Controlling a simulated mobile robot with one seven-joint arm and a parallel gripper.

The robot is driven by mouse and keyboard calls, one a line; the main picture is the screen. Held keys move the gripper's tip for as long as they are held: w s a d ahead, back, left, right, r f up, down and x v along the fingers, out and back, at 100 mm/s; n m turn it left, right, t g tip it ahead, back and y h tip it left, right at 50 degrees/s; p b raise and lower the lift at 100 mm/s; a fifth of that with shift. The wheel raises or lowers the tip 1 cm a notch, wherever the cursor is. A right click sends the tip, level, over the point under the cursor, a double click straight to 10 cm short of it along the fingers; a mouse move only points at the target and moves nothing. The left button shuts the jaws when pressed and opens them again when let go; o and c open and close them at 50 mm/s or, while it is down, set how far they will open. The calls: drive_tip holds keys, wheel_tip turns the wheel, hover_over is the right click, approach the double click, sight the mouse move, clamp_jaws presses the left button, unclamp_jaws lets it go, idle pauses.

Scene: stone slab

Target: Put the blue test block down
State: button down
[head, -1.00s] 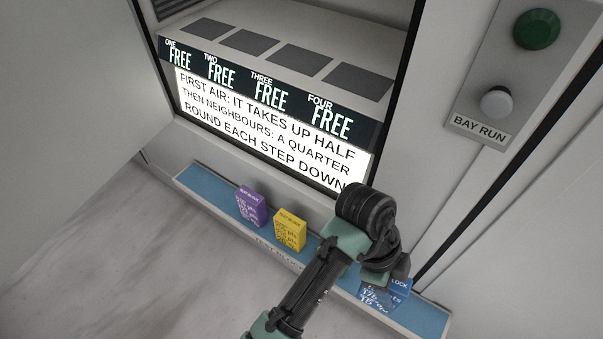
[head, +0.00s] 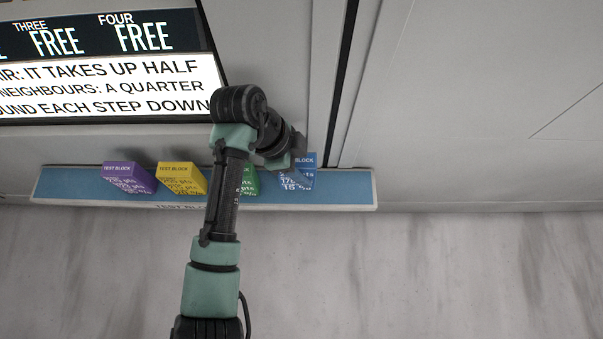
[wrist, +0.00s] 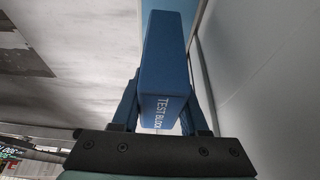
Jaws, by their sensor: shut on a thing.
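The blue test block (head: 299,175) shows at the right part of the tray, partly covered by my arm's end. In the wrist view the blue test block (wrist: 168,60) stands lengthwise between my two fingers, its "TEST BLOCK" face toward me. My gripper (wrist: 164,108) is shut on it; in the head view my gripper (head: 290,162) is mostly hidden by the wrist. Whether the block's underside touches the tray I cannot tell.
The long blue-topped tray (head: 345,188) also holds a purple block (head: 128,178), a yellow block (head: 182,179) and a green block (head: 249,181) partly behind my arm. A lit sign panel (head: 110,90) is above. The tray's right end is bare.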

drive_tip(key=shift+f+b, duration=0.8)
drive_tip(key=shift+f, duration=1.45)
drive_tip(key=shift+f, duration=0.15)
drive_tip(key=shift+c, duration=2.1)
unclamp_jaws()
drive_tip(key=p+v, duration=0.4)
drive_tip(key=v, duration=0.8)
